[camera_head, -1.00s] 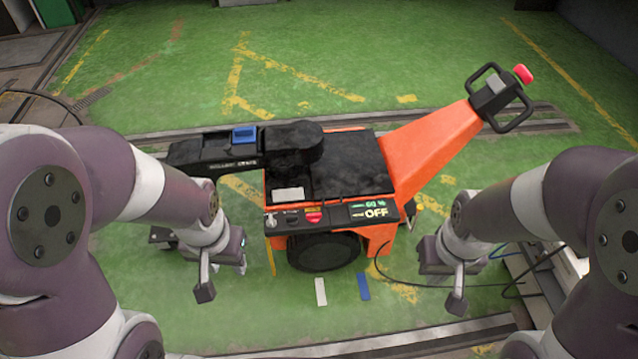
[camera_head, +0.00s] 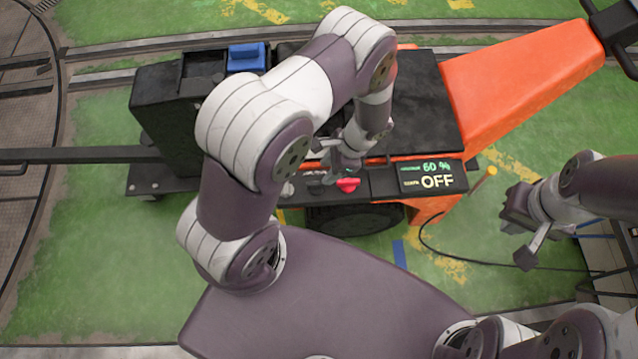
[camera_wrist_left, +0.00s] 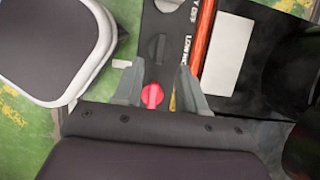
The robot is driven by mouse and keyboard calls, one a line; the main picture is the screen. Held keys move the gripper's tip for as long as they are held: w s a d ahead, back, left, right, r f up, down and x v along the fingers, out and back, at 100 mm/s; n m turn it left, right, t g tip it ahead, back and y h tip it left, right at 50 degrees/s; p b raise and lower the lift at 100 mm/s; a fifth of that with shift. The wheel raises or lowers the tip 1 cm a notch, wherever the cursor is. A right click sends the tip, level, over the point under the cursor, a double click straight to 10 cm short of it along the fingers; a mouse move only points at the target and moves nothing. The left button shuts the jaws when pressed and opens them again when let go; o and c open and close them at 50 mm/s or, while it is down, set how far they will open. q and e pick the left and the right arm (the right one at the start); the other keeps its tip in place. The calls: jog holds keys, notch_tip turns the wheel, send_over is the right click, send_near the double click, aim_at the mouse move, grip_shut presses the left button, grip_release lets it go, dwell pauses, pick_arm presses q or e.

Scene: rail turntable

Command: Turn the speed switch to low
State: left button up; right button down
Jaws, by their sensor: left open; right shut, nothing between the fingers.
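The orange and black machine (camera_head: 520,75) has a front control panel with a display (camera_head: 432,178) reading "60 %" and "OFF". My left gripper (camera_head: 338,172) is open over the panel, fingers pointing at it. In the left wrist view, a red knob (camera_wrist_left: 152,96) lies between the fingers (camera_wrist_left: 158,86); whether they touch it I cannot tell. Beyond the fingertips is a dark switch (camera_wrist_left: 157,47) beside lettering that seems to read "LOW". In the head view this dark switch (camera_head: 315,186) is partly hidden. My right gripper (camera_head: 530,245) is shut and empty, right of the machine.
A blue block (camera_head: 246,57) sits on the machine's black left part. A small yellow-topped post (camera_head: 488,173) stands at the panel's right end. A black cable (camera_head: 450,252) runs along the green floor toward the right. Curved rails (camera_head: 100,55) cross behind.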

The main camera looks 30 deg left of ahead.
aim_at(317, 183)
pick_arm(q)
jog(key=b+x, duration=0.1)
jog(key=x, duration=0.6)
jog(key=shift+f+b, duration=0.2)
jog(key=shift+b, duration=0.2)
grip_shut()
